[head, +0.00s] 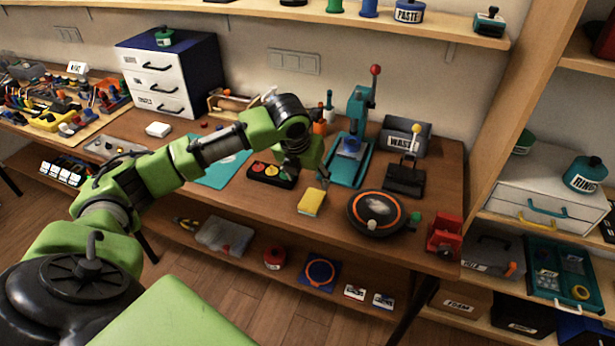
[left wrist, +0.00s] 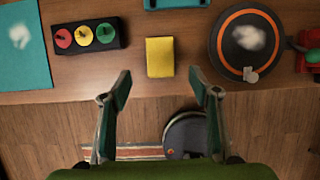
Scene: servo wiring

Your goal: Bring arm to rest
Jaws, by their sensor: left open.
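My left arm is green and black and reaches in from the left over the workbench. My left gripper (head: 323,176) points down at the front part of the bench. In the left wrist view its two fingers (left wrist: 160,86) are spread wide with nothing between them. A yellow block (head: 311,202) lies on the bench just ahead of the fingertips and apart from them. It also shows in the left wrist view (left wrist: 160,57). My right gripper is in neither view.
A button box (head: 272,173) sits left of the yellow block. A round black dish with an orange ring (head: 376,212) lies to its right. A teal press (head: 352,140), a waste bin (head: 405,138) and a drawer cabinet (head: 172,75) stand behind. A lower shelf (head: 335,272) holds several items.

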